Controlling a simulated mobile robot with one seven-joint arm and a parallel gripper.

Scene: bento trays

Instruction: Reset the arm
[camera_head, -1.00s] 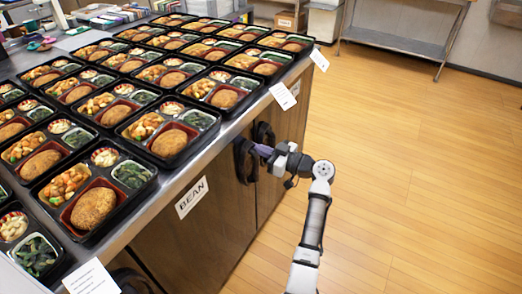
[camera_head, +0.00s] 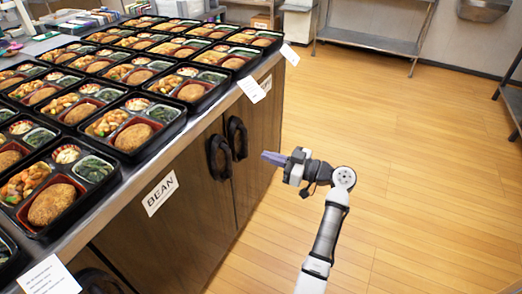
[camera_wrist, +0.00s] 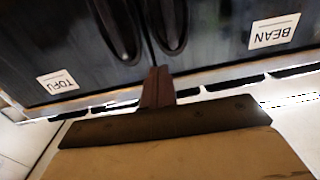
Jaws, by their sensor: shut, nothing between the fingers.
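My gripper (camera_head: 268,158) is shut and empty in the head view. It hangs in free air to the right of the cabinet doors, apart from the black handles. My arm (camera_head: 330,225) reaches up from the bottom right with a bent elbow. In the wrist view my gripper (camera_wrist: 157,75) points at the gap between two dark cabinet doors. The two door handles (camera_wrist: 118,30) are beyond it, and both doors look closed.
Several bento trays (camera_head: 140,134) stand in rows on the counter at left. The counter's cabinet has a BEAN label (camera_head: 160,193); a TOFU label (camera_wrist: 58,82) shows in the wrist view. A steel shelf (camera_head: 372,38) stands at the back. The wooden floor (camera_head: 420,150) at right is clear.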

